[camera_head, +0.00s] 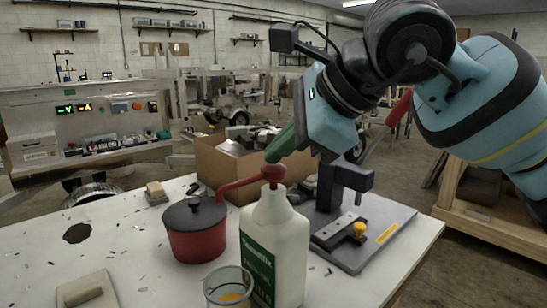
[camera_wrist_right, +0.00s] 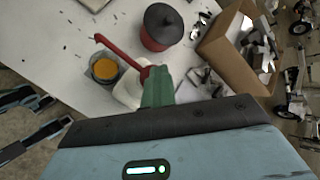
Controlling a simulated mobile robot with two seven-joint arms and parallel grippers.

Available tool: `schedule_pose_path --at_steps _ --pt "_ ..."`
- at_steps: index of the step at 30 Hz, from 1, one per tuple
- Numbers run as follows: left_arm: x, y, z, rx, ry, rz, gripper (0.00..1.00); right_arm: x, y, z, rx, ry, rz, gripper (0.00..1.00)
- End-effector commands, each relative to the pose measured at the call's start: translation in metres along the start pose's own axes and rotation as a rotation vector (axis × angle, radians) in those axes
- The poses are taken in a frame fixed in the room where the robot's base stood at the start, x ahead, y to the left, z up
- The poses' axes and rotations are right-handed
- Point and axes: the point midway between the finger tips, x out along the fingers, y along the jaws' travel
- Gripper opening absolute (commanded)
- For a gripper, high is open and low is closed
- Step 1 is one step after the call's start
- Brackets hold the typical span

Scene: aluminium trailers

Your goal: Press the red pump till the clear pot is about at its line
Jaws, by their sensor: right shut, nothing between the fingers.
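A white bottle (camera_head: 276,235) with a green label stands upright near the table's front. Its red pump (camera_head: 274,172) sits on top with the spout reaching left; it also shows in the wrist view (camera_wrist_right: 120,56). A clear pot (camera_head: 227,284) stands left of the bottle, cut by the bottom edge. The wrist view shows orange contents in the pot (camera_wrist_right: 104,68); its line cannot be made out. My right gripper (camera_head: 273,157), with green fingers, is shut and empty, its tips at the pump head, touching or just above it. The fingers (camera_wrist_right: 157,88) partly hide the head. My left gripper is out of view.
A red canister (camera_head: 195,238) with a black lid stands behind the clear pot. A cardboard box (camera_head: 225,172) of metal parts lies behind. A dark fixture (camera_head: 385,225) with a yellow knob is right of the bottle. Small scraps dot the white table (camera_head: 130,245).

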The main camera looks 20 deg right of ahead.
Motion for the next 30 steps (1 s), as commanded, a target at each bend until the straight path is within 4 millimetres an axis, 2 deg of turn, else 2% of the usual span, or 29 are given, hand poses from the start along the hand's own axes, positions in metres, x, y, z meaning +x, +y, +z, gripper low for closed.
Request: schedule_pose_path --at_steps 19,30 --pt "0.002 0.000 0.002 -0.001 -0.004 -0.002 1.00 0.005 0.003 -0.004 0.001 0.007 0.007 0.00" --pt "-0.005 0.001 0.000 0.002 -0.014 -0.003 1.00 -0.007 -0.005 0.005 0.002 0.005 0.005 0.00"
